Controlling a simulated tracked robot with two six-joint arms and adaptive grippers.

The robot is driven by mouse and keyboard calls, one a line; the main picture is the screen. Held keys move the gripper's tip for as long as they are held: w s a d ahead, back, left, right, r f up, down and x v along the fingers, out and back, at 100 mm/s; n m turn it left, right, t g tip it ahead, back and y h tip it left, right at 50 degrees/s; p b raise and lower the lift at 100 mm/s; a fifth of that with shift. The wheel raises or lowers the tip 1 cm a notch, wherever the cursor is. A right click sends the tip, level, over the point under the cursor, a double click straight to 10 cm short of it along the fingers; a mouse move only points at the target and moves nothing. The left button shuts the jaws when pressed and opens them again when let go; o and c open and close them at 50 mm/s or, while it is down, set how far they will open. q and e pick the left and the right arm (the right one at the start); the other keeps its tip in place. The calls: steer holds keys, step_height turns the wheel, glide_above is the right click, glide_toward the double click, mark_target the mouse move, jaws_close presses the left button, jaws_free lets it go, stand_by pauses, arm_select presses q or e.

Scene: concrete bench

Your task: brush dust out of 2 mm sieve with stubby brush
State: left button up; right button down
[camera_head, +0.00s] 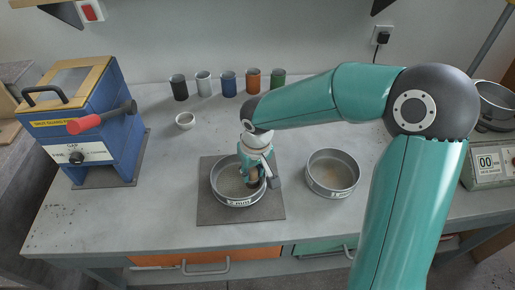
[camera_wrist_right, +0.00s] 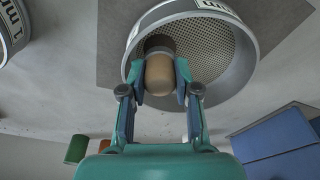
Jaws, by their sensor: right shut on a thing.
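The sieve (camera_head: 222,182) stands on a dark grey mat (camera_head: 210,215) near the front of the bench. Its rim label is too small to read fully. In the right wrist view its mesh floor (camera_wrist_right: 205,42) is visible, and I cannot make out dust on it. My right gripper (camera_head: 256,175) points down into the sieve. It is shut on the stubby brush (camera_wrist_right: 160,75), whose tan rounded handle is between the fingers. The brush's dark end (camera_wrist_right: 160,43) is over the mesh; whether it touches is unclear. My left gripper is not in view.
A second sieve (camera_head: 332,172), marked 1 mm in the wrist view, stands to the right.

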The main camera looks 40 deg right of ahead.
step_height(320, 180, up, 3)
steer(key=shift+f+p, duration=0.2)
steer(key=shift+p, duration=0.55)
steer(key=shift+s+r+p, duration=0.1)
steer(key=shift+r+p, duration=1.8)
steer(key=shift+r, duration=0.85)
steer(key=shift+f, duration=0.1)
